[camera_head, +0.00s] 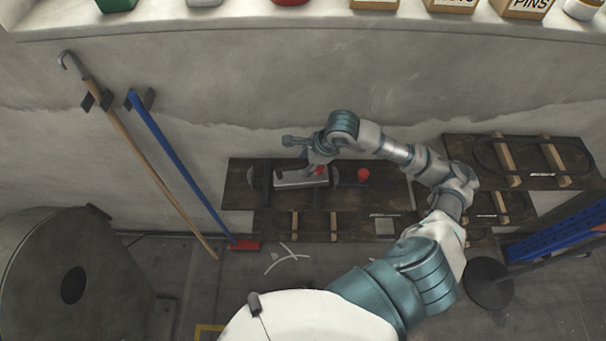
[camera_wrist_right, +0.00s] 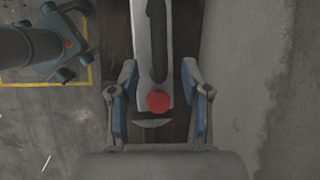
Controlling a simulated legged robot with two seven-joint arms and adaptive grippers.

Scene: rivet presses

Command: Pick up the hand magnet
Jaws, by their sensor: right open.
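The hand magnet (camera_head: 295,180) is a pale metal bar with a dark handle and a red knob, lying on the dark wooden upper shelf against the wall. In the right wrist view the magnet (camera_wrist_right: 141,60) runs lengthwise between the fingers, its red knob nearest the palm. My right gripper (camera_head: 316,160) is over the knob end of the magnet and hides part of it. In the right wrist view the right gripper (camera_wrist_right: 159,75) is open, with one finger on each side of the magnet and gaps visible. My left gripper is not in view.
A small red object (camera_head: 363,174) stands on the shelf right of the magnet. A wooden hook pole (camera_head: 140,150) and a blue pole (camera_head: 180,165) lean at left. A grey drum (camera_head: 70,270) stands at lower left. A blue frame (camera_head: 560,235) is at right. The wall is close behind.

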